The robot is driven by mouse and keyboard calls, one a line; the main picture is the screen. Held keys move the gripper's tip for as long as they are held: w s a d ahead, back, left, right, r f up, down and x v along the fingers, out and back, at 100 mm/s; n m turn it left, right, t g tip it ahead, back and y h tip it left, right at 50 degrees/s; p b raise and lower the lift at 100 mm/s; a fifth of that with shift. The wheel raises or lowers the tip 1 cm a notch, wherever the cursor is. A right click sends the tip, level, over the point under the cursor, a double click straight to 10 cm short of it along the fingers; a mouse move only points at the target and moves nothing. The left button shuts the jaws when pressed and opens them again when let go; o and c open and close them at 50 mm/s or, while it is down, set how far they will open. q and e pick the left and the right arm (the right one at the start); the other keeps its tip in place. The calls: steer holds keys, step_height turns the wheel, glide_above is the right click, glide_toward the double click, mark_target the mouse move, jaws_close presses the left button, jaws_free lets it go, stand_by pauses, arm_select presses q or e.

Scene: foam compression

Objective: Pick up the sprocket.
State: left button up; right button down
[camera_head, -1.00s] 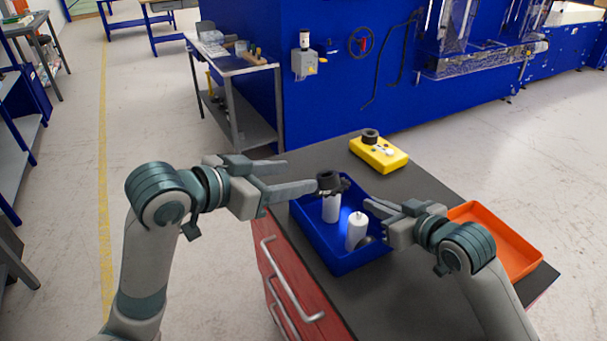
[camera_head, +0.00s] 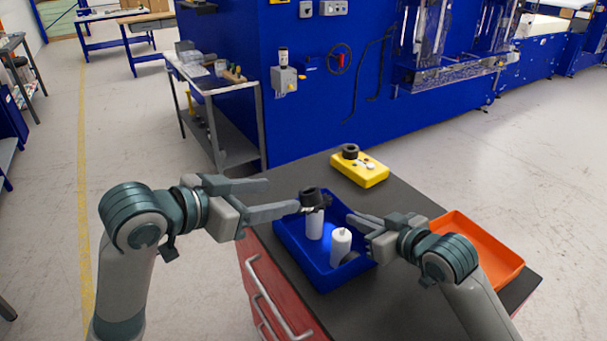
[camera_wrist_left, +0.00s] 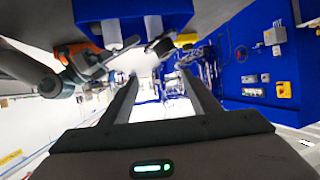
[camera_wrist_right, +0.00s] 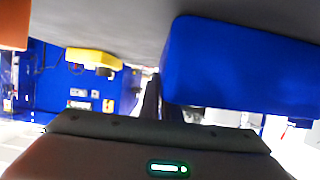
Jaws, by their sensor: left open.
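A dark toothed ring, which looks like the sprocket (camera_head: 322,201), sits at the top of the far white post (camera_head: 314,224) in the blue tray (camera_head: 288,243), just under a black cap (camera_head: 308,193). My left gripper (camera_head: 282,197) is open and empty, its fingers pointing at the post top from the left. Its nearer fingertip is close to the ring; contact cannot be told. In the left wrist view the dark part (camera_wrist_left: 160,46) shows beyond the open fingers. My right gripper (camera_head: 352,218) is at the tray's right side; its jaw opening is unclear.
A shorter white post (camera_head: 340,247) stands in the tray near my right gripper. A yellow box (camera_head: 358,172) with a black ring on it lies at the back of the dark tabletop (camera_head: 408,196). An orange tray (camera_head: 478,247) is at the right. Red drawers (camera_head: 265,290) are in front.

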arm_select(q)
steer(key=w+d+m+g+y, duration=0.1)
steer(key=w+d+m+g, duration=0.1)
steer(key=m, duration=0.3)
steer(key=w+d+m+g+y, duration=0.1)
steer(key=w+d+m+g, duration=0.1)
steer(key=m, duration=0.4)
steer(key=w+d+r+m+g+y, duration=0.1)
steer(key=w+d+m+g, duration=0.1)
steer(key=d+m, duration=0.3)
steer(key=shift+w+d+m+g+y, duration=0.2)
steer(key=shift+w+m+g+y, duration=0.1)
steer(key=shift+m+g, duration=0.5)
steer(key=w+a+r+m+g+y, duration=0.2)
steer(key=w+a+r+m+y, duration=0.1)
steer(key=a+r+m, duration=0.1)
steer(key=shift+a+r+m, duration=0.3)
steer(key=shift+r+m, duration=0.5)
steer(key=shift+m, duration=0.1)
steer(key=shift+w, duration=0.1)
glide_above(311, 198)
steer(key=w+a, duration=0.1)
steer(key=w, duration=0.1)
step_height(311, 198, down, 7)
steer(key=shift+s+a, duration=0.15)
steer(key=shift+s, duration=0.05)
steer(key=shift+r, duration=0.1)
